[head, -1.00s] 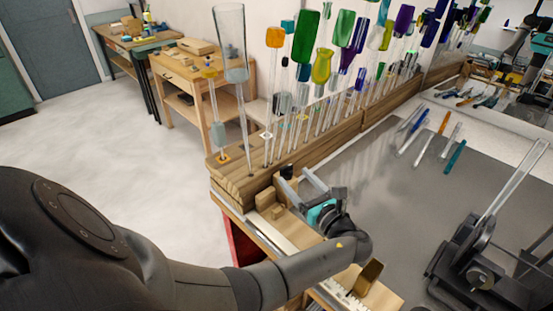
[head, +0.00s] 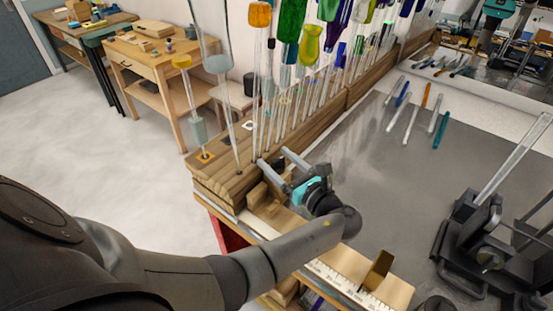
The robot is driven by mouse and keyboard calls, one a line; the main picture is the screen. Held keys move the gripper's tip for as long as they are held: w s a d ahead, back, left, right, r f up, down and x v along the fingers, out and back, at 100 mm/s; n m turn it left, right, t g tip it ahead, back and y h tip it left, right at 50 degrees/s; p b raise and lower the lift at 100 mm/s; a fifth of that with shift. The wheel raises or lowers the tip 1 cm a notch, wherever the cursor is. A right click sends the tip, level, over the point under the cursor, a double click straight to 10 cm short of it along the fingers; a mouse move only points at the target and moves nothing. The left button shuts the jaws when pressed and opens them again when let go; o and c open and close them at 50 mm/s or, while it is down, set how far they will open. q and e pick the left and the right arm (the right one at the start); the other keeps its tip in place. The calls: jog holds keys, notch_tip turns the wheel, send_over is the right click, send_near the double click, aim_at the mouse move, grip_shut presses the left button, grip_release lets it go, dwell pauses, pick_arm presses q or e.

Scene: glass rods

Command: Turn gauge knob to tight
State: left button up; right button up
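My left gripper (head: 273,158) is open, its two grey fingers apart and pointing at the wooden rack of glass rods. It is just above the wooden blocks (head: 262,198) at the far end of the gauge board. The gauge has a white ruler strip (head: 335,281) and an upright brass plate (head: 378,270) at its near end. A small dark piece (head: 278,165) shows between the fingers; I cannot tell whether it is the gauge knob, or which way a knob is turned. My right gripper is not in view.
The wooden rack (head: 232,178) holds several tall coloured glass pieces close to the fingers. A dark clamp apparatus (head: 482,240) with a glass rod stands at the right.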

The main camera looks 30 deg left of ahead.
pick_arm(q)
grip_shut()
dwell(0.4)
jog(key=n+g+b, duration=0.2)
jog(key=g, duration=0.1)
jog(key=shift+f+y, duration=0.1)
jog(key=shift+y, duration=0.3)
jog(key=shift+n+g+b, duration=0.45)
jog(key=shift+n+g, duration=0.05)
jog(key=shift+g, duration=0.3)
jog(key=shift+a, duration=0.1)
grip_release()
